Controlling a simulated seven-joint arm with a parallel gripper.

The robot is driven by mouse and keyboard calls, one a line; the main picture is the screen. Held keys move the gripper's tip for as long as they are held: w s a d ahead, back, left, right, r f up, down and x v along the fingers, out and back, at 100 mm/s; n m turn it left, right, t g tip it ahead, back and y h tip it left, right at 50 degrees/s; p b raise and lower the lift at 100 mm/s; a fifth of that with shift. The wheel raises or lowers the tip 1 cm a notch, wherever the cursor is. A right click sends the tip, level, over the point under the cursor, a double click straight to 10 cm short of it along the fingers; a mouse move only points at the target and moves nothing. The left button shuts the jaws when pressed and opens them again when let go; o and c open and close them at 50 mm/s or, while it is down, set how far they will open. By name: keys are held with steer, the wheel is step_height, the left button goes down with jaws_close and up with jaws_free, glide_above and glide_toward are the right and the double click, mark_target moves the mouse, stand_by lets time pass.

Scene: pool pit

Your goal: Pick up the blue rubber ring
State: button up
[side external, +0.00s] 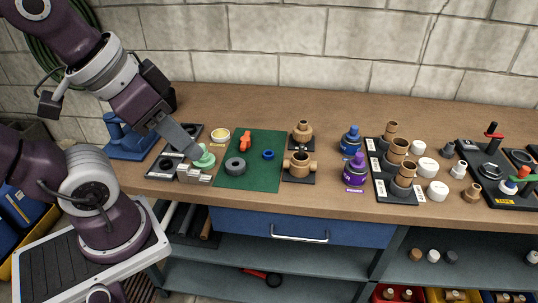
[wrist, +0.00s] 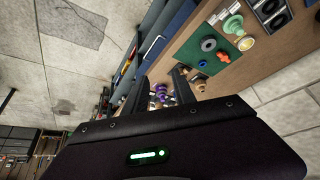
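The blue rubber ring (side external: 268,155) lies flat on the right part of a green mat (side external: 262,178) on the workbench. It also shows small in the wrist view (wrist: 202,63). My gripper (side external: 192,151) is left of the mat, near a pale green knobbed piece (side external: 204,160); I cannot tell its exact height. In the wrist view my gripper (wrist: 161,83) shows two dark fingers apart, with nothing held between them. The ring is well to the right of my gripper in the side view.
On the mat are a dark grey ring (side external: 235,166) and an orange piece (side external: 245,141). Brown fittings (side external: 299,163) stand just right of the mat, with blue (side external: 350,138) and purple (side external: 355,170) bottles beyond. A yellow-filled cup (side external: 220,135) stands at the mat's left.

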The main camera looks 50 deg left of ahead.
steer(key=o, duration=0.4)
steer(key=w+a+f+n+g, duration=0.1)
steer(key=w+a+f+n, duration=0.2)
steer(key=w, duration=0.5)
steer(key=w+a+n+g, duration=0.1)
steer(key=w+a+n, duration=0.2)
steer(key=w+n, duration=0.3)
steer(key=w+a+f+n+g, duration=0.2)
steer(key=w+a+n, duration=0.1)
steer(key=w, duration=0.6)
steer(key=w+a+f+n, duration=0.2)
steer(key=a+f, duration=0.1)
steer(key=f, duration=0.4)
steer(key=w+a+f+n+g, duration=0.1)
steer(key=w+a+f+n, duration=0.1)
steer(key=f, duration=0.4)
steer(key=w+a+f+n, duration=0.2)
steer(key=a+f, duration=0.1)
steer(key=f, duration=0.4)
steer(key=shift+w+a+f+g, duration=0.2)
steer(key=shift+a+f+g, duration=0.1)
steer(key=shift+a, duration=0.1)
steer(key=shift+f, duration=0.45)
